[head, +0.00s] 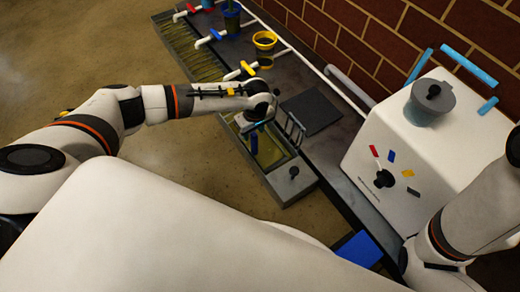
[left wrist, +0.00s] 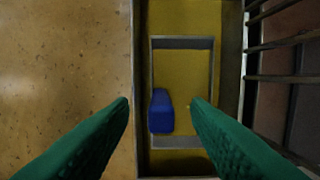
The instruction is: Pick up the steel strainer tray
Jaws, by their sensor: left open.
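In the left wrist view a grey-rimmed rectangular tray (left wrist: 182,43), which looks like the steel strainer tray, sits inside a larger trough (left wrist: 140,60). Its inside looks yellow, and a blue block-shaped grip (left wrist: 161,112) is on its left side. My left gripper (left wrist: 160,101) is open. Its two green fingers are on either side of the blue grip, with gaps to it. In the head view my left gripper (head: 251,127) is over the trough (head: 308,181), and my arm partly hides the tray. My right arm shows at the lower right; its gripper is out of frame.
A wire rack (head: 295,128) stands at the trough's right side. A white machine (head: 400,150) with a grey pot (head: 430,102) is further right. A yellow-rimmed cup (head: 265,42) and pipes with coloured valves are behind. Open floor (head: 80,60) lies left.

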